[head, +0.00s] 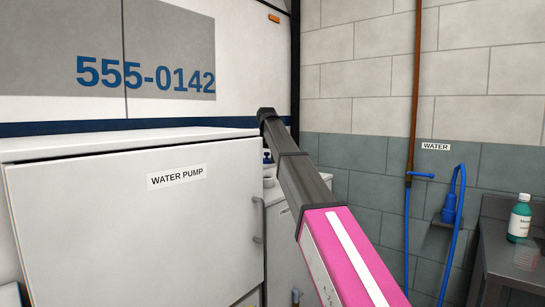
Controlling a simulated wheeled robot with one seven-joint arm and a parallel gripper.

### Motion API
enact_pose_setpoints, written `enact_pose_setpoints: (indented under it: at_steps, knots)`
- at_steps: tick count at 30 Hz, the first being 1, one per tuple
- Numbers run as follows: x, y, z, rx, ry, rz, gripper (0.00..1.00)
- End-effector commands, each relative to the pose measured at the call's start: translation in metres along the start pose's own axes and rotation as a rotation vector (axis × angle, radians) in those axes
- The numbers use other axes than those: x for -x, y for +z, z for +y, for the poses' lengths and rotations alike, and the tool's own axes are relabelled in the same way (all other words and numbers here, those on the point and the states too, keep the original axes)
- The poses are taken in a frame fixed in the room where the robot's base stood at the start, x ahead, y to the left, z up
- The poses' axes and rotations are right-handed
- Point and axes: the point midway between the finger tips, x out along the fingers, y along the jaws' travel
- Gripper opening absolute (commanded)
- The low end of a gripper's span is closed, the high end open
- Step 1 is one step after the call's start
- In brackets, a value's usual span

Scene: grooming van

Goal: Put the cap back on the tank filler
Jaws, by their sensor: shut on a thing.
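My arm reaches up and away from the lower right, and its dark far end stands in front of the van side. My gripper is not visible; the arm's end and the white cabinet hide what lies beyond. Neither the cap nor the tank filler can be made out for certain. A small dark blue piece (267,156) shows in the gap between the cabinet and my arm, above a small pale round thing (269,182). I cannot tell what either is.
A white cabinet labelled WATER PUMP (120,230) fills the left, with a lower white unit (285,255) behind it. At right are a copper pipe (414,100), a blue hose (461,215), and a green bottle (520,219) on a grey table (510,256).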

Motion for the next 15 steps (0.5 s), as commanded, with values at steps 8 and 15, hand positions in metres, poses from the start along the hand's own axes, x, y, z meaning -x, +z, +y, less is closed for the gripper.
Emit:
enact_pose_setpoints:
  at_steps: [8, 15]
  knots:
    - [-0.015, 0.001, -0.001, -0.003, -0.001, 0.001, 0.58]
    - [-0.036, 0.001, -0.001, -0.004, 0.000, 0.000, 0.58]
